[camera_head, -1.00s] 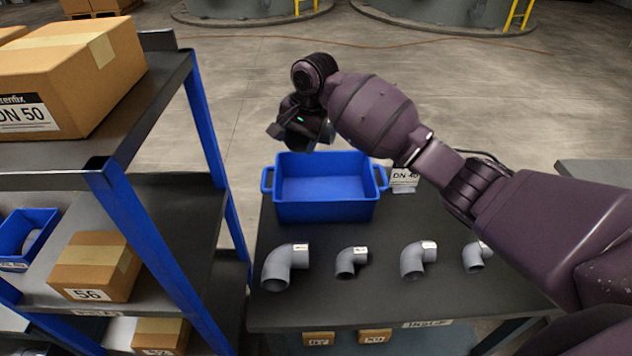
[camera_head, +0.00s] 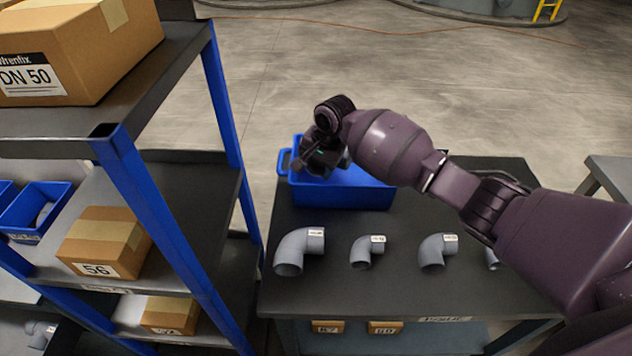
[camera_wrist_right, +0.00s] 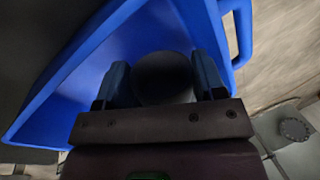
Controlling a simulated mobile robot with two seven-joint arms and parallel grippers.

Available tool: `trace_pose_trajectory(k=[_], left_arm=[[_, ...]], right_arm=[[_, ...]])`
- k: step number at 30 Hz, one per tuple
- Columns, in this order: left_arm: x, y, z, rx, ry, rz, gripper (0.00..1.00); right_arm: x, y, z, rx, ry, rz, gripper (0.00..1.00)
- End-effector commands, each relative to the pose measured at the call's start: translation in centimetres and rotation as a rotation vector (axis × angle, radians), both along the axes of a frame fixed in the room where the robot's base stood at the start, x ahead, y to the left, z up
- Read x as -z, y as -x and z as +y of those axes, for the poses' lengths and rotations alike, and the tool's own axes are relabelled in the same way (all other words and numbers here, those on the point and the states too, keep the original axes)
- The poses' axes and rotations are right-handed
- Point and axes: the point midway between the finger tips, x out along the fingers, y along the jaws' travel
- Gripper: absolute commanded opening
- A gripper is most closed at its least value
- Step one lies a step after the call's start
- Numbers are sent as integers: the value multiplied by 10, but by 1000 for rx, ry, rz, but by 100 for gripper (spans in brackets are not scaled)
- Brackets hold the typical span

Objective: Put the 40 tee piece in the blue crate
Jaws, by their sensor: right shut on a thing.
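The blue crate (camera_head: 345,190) stands on the dark table, behind a row of grey elbows. My right gripper (camera_head: 318,165) is over the left part of the crate and hides some of it. In the right wrist view the gripper (camera_wrist_right: 164,80) is shut on a dark, round-ended pipe piece (camera_wrist_right: 163,78), with the blue crate (camera_wrist_right: 95,65) around and beneath it. The shape of the piece is mostly hidden, so I cannot tell from it alone that it is the 40 tee. My left gripper is not in view.
Several grey elbows, one at the left (camera_head: 298,250), stand along the front of the table (camera_head: 400,290). A shelf rack with blue posts (camera_head: 225,100) is close on the left, holding cartons (camera_head: 105,240) and a small blue bin (camera_head: 35,210). Floor behind the crate is clear.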

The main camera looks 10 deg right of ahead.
Motion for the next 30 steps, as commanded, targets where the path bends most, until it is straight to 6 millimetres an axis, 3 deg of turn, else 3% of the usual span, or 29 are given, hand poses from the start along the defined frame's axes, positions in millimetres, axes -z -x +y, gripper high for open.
trace_pose_trajectory(k=[5, 15, 26, 27, 29, 30], left_arm=[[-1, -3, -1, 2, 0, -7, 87], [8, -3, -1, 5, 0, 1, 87], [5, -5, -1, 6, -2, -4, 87], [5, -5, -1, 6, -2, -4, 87], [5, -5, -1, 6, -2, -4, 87], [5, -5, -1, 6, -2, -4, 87]], right_arm=[[10, 0, 0, 0, 0, -1, 28], [58, 0, 0, 0, 1, 1, 28], [59, 0, 0, 0, -1, -2, 28], [60, 0, 0, 0, -1, -1, 65], [60, 0, 0, 0, -1, -1, 74], [60, 0, 0, 0, -1, -1, 74]])
